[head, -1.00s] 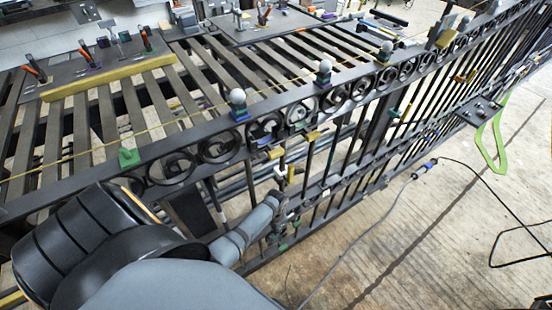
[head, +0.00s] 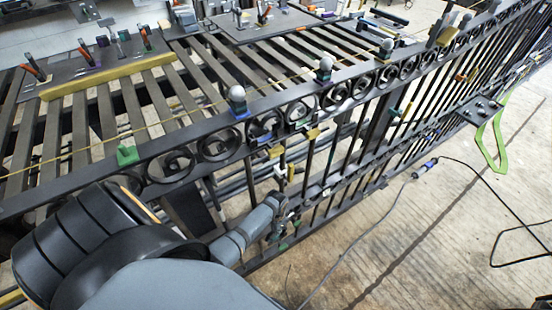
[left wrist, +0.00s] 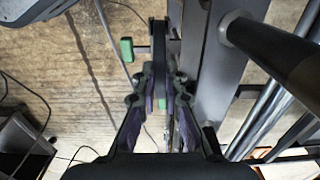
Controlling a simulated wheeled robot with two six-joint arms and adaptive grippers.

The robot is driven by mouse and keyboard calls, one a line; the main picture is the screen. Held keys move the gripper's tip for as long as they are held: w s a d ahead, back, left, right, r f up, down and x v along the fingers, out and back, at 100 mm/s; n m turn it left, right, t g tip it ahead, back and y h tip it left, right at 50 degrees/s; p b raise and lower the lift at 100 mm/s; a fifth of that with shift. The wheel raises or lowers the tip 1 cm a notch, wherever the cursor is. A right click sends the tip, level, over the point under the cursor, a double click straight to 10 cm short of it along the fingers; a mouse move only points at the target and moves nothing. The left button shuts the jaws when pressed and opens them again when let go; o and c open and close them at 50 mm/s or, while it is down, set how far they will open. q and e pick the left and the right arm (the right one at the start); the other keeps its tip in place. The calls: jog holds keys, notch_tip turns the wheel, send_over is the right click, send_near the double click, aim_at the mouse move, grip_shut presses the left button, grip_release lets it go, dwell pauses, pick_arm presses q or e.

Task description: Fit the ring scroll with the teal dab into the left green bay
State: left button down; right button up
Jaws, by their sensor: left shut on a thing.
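My left gripper (head: 280,208) is low at the front face of the dark gate, beside its bars. In the left wrist view its fingers (left wrist: 160,85) are shut on a thin dark piece seen edge-on (left wrist: 159,32), with a bit of green between the fingers. I cannot tell from its outline whether this is the ring scroll, and I see no clear teal dab. A green block (head: 127,155) sits on the top rail at the left. Several scrolls, such as one at the left (head: 178,165), fill the gate's upper band. I cannot tell which opening is the left green bay. My right gripper is out of view.
The gate's top rail (head: 70,199) runs from lower left to upper right. A cable (head: 375,228) lies on the floor. The floor right of the gate is mostly open.

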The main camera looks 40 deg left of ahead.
pick_arm(q)
jog(key=c, duration=1.3)
grip_release()
jog(key=shift+c, duration=0.2)
jog(key=shift+r, duration=0.1)
notch_tip(320, 180, up, 12)
jog(key=shift+d, duration=0.1)
